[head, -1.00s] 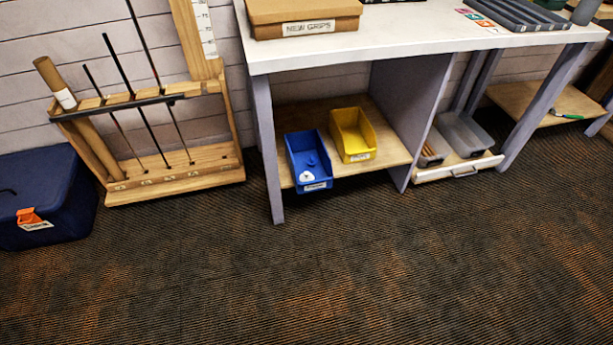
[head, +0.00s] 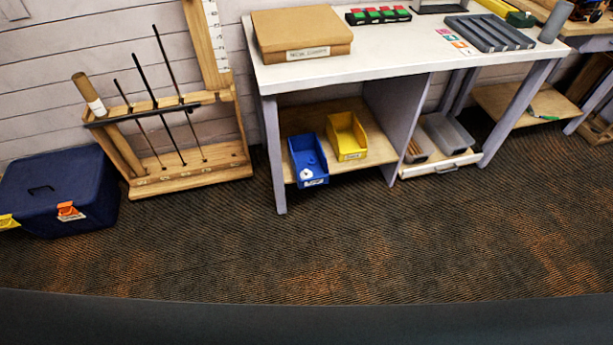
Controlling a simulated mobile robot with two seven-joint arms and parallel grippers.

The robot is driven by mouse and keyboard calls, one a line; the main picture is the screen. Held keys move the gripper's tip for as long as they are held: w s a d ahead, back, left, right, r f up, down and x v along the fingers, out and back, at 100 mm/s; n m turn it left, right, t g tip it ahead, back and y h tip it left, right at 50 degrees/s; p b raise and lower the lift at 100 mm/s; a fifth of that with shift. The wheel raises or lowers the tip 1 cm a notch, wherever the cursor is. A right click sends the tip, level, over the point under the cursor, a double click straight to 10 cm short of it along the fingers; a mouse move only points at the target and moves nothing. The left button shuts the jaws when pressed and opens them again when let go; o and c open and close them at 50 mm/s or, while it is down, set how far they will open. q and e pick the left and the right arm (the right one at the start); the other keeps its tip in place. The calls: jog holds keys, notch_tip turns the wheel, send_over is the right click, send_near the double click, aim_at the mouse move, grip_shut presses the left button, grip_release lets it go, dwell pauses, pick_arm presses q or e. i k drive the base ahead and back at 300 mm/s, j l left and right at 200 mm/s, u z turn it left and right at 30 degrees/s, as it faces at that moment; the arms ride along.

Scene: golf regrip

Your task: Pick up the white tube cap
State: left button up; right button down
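A small white round piece (head: 307,173), which looks like the white tube cap, lies in the blue bin (head: 295,150) near its front end. It is too small to make out in detail. A small blue item also shows in that bin, just behind the white piece. The blue bin stands on the low wooden shelf (head: 378,153) under the white bench, at its front left. Neither of my grippers is in view.
A yellow bin (head: 346,137) stands right of the blue one. The white bench top (head: 375,60) overhangs the shelf, with a leg (head: 273,155) at the left. A club rack (head: 190,172) and a navy box (head: 60,190) stand left. The carpet (head: 300,250) in front is clear.

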aim_at(305, 174)
jog(key=i+l, duration=1.6)
jog(key=i+j+u, duration=0.05)
jog(key=i+j, duration=0.05)
jog(key=i, duration=0.05)
